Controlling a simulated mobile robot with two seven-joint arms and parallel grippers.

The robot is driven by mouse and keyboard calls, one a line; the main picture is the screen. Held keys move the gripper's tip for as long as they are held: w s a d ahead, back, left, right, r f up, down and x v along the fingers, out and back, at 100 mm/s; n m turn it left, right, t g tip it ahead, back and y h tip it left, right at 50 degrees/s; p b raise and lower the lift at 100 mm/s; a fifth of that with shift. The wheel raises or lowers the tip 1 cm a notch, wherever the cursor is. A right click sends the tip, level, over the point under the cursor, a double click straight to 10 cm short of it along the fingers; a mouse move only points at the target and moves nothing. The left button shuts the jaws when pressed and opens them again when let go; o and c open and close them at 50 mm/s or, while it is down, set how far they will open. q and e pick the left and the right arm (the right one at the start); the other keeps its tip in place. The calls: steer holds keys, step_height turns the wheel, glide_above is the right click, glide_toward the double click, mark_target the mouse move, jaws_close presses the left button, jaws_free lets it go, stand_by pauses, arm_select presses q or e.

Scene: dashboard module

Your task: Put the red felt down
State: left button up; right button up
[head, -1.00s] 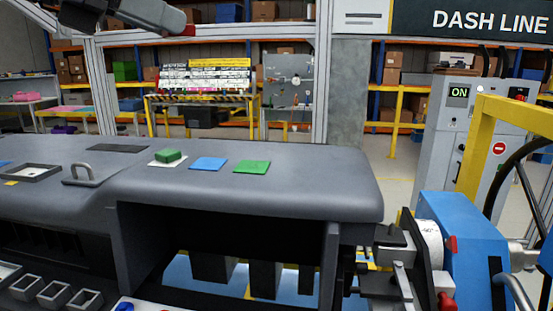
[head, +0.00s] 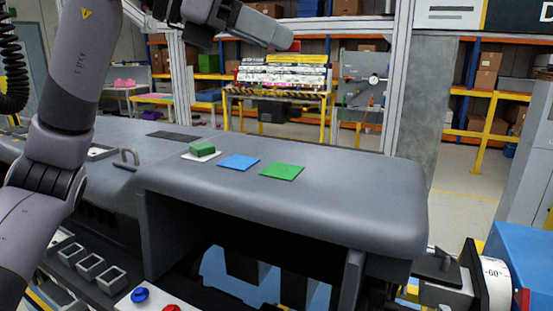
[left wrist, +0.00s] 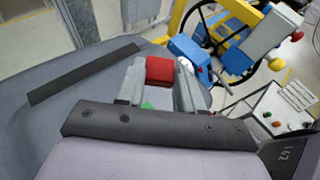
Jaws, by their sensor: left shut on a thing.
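My left gripper (head: 290,44) is at the top of the head view, raised above the dashboard (head: 340,200). It is shut on the red felt (head: 296,46), of which only a small red end shows there. In the left wrist view the red felt (left wrist: 160,70) is a red block clamped between the two grey fingers (left wrist: 160,82). A flat green pad (head: 283,172) and a blue pad (head: 238,162) lie on the dashboard top. A green block (head: 202,149) sits on a white pad (head: 207,157) to their left. My right gripper is not in view.
A grey handle (head: 126,157) and a dark flat strip (head: 173,135) are on the dashboard's left part. Small open trays (head: 90,267) and a blue button (head: 139,295) are at lower left. A fixture with a dial (head: 492,285) stands at lower right. The dashboard top right of the green pad is clear.

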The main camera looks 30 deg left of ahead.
mark_target(266, 172)
arm_select(q)
step_height(266, 172, down, 17)
steer(key=b, duration=0.2)
steer(key=shift+b, duration=0.35)
steer(key=shift+f, duration=0.2)
steer(key=o, duration=1)
steer(key=shift+r, duration=0.1)
